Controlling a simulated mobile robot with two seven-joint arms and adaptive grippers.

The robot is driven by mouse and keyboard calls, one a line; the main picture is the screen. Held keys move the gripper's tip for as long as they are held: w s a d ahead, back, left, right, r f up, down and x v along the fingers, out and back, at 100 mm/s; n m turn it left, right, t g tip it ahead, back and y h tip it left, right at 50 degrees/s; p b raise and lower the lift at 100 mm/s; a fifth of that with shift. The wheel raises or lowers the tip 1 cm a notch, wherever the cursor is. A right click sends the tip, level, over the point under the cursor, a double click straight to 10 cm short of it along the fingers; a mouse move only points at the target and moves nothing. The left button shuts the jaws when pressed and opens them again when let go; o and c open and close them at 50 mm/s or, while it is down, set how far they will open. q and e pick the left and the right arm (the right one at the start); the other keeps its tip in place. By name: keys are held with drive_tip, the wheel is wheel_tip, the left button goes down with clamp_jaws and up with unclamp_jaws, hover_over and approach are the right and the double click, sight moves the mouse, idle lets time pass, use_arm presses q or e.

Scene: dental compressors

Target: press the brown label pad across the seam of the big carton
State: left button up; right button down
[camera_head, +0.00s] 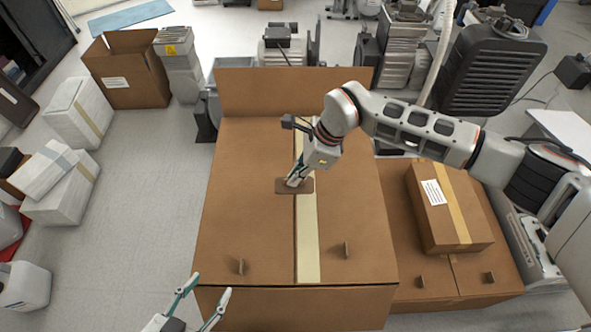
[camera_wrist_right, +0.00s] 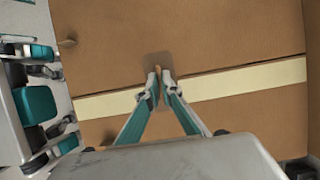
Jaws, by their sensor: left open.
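The big carton (camera_head: 245,240) stands in the middle of the head view, its top crossed by a dark seam with a pale tape strip (camera_head: 308,240) beside it. The brown label pad (camera_head: 282,186) lies across the seam and tape, flat to the carton top; I cannot tell whether it touches. In the right wrist view, the pad (camera_wrist_right: 157,59) shows just beyond my fingertips. My right gripper (camera_head: 293,182) has its fingertips (camera_wrist_right: 160,75) closed together on a thin upright tan part of the pad. My left gripper (camera_head: 211,284) is open and empty near the carton's front left corner.
A lower carton stands right of the big one, with a small taped carton (camera_head: 440,210) on it. The big carton's back flap (camera_head: 290,92) stands up. Small tabs (camera_head: 241,267) rise near its front edge. White boxes (camera_head: 78,112) stand left; the floor between is clear.

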drive_tip(key=shift+f+b, duration=0.85)
drive_tip(key=shift+f, duration=1.4)
use_arm(q)
drive_tip(key=shift+w+d+r+n+t+h, duration=0.2)
drive_tip(key=shift+w+d+r, duration=0.15)
drive_tip(key=shift+d, duration=0.25)
drive_tip(key=shift+w+d+r+n+t+h, duration=0.1)
drive_tip(key=shift+w+d+r+h, duration=0.1)
drive_tip(key=shift+w+d+r, duration=0.25)
drive_tip(key=shift+s+f, duration=0.2)
drive_tip(key=shift+s, duration=0.1)
use_arm(e)
drive_tip(key=shift+f, duration=0.2)
use_arm(q)
drive_tip(key=shift+s+f, duration=0.35)
drive_tip(key=shift+s, duration=0.05)
use_arm(e)
drive_tip(key=shift+f, duration=0.15)
use_arm(q)
drive_tip(key=shift+w+r, duration=0.15)
drive_tip(key=shift+w, duration=0.25)
use_arm(e)
drive_tip(key=shift+f, duration=0.25)
use_arm(q)
drive_tip(key=shift+s+f, duration=0.25)
drive_tip(key=shift+s, duration=0.2)
use_arm(e)
drive_tip(key=shift+f, duration=0.2)
